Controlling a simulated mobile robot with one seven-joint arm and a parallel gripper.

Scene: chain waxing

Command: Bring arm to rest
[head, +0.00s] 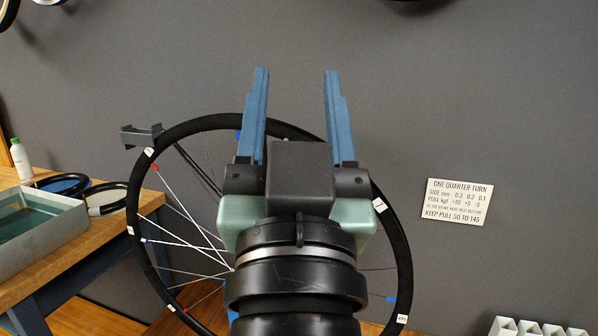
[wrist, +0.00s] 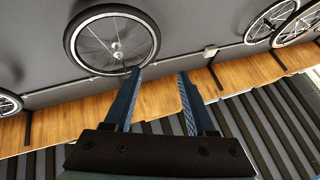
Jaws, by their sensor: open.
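My gripper (head: 296,115) is raised in the middle of the head view, with its two blue fingers pointing up. The fingers are open and nothing is between them. In the wrist view my gripper (wrist: 160,95) is also open and empty, and its fingers point towards the wall and a wooden surface. My arm stands in front of a large spoked wheel (head: 393,235) and hides much of its middle. I cannot tell from the head view whether the fingers are clear of the wheel by much.
A workbench (head: 15,285) at left holds a grey-green tray (head: 40,240), black rings (head: 105,198) and a white bottle (head: 20,158). A dark bracket (head: 141,135) sits by the wheel's upper left rim. A sign (head: 455,202) hangs on the grey wall. White slotted blocks (head: 530,327) show at lower right.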

